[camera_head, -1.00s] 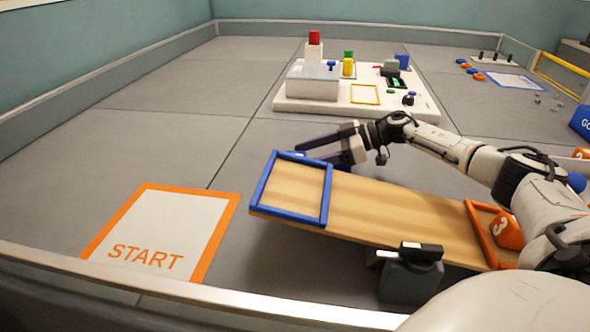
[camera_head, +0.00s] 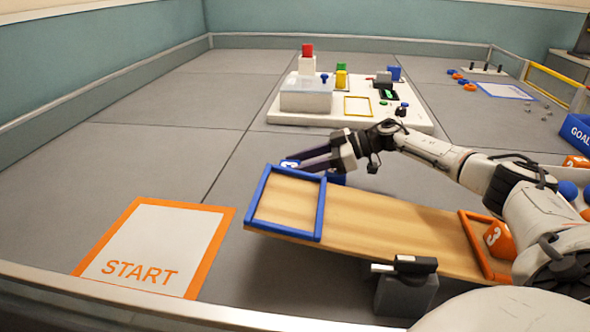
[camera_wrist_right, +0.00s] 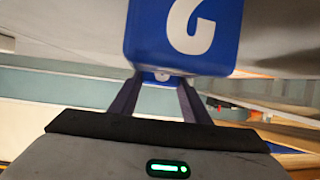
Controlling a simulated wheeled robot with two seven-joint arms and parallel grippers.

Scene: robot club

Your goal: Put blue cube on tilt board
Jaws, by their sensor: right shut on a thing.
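The tilt board (camera_head: 375,225) is a wooden plank sloping down to the right, with a blue-framed square at its raised left end and an orange-framed one at its low right end. My right gripper (camera_head: 296,166) is shut on the blue cube (camera_head: 289,163), at the far edge of the blue frame. Only a small part of the cube and its white marking shows there. In the right wrist view the cube (camera_wrist_right: 185,35) fills the top middle, with a large white digit, at the fingertips (camera_wrist_right: 160,88). My left gripper is out of view.
An orange cube (camera_head: 499,240) marked 3 sits in the orange frame. A grey block (camera_head: 405,292) stands by the board's near edge. A START mat (camera_head: 155,245) lies at left. A white panel (camera_head: 350,118) with coloured blocks stands behind the gripper. A blue patch (camera_head: 337,179) shows beyond the board.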

